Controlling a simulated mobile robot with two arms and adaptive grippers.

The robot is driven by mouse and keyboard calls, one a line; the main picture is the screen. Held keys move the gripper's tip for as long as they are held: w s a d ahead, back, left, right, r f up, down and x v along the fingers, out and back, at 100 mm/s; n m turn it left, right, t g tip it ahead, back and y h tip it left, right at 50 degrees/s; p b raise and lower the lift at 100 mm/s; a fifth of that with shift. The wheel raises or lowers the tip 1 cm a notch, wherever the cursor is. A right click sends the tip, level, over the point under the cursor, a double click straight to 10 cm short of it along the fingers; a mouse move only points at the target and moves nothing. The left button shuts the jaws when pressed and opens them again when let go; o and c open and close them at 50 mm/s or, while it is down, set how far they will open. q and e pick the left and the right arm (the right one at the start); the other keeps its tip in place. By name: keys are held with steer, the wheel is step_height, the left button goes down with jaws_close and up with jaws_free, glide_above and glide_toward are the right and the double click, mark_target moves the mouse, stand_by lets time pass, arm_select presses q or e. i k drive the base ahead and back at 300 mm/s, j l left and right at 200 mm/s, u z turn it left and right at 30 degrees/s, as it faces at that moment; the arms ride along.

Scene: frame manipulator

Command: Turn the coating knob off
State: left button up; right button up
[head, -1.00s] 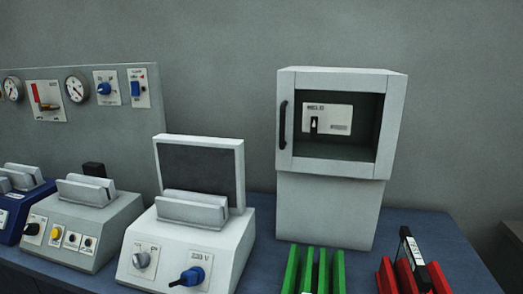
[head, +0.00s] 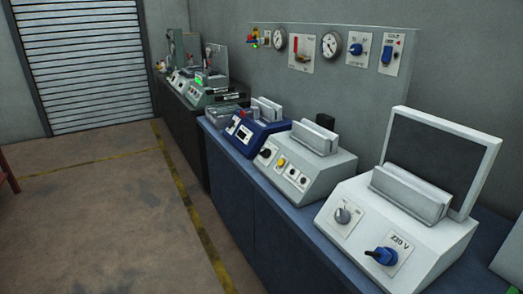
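Several knobs are in view, and I cannot tell from the small labels which one is the coating knob. The wall panel (head: 262,72) has a blue knob (head: 357,49) and a blue switch (head: 387,54). Neither of my grippers is in view.
The blue bench (head: 285,222) runs along the wall and also bears a blue machine (head: 247,134). A dark bench (head: 185,127) with more equipment stands farther back. The floor (head: 95,205) at the left is open, up to a roller shutter (head: 84,55).

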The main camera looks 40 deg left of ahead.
mark_target(266, 153)
steer(key=u, duration=1.2)
steer(key=z, duration=0.55)
steer(key=i+j+z, duration=0.1)
steer(key=j+z, duration=0.25)
steer(key=i+j+z, duration=0.1)
steer(key=j+z, duration=0.65)
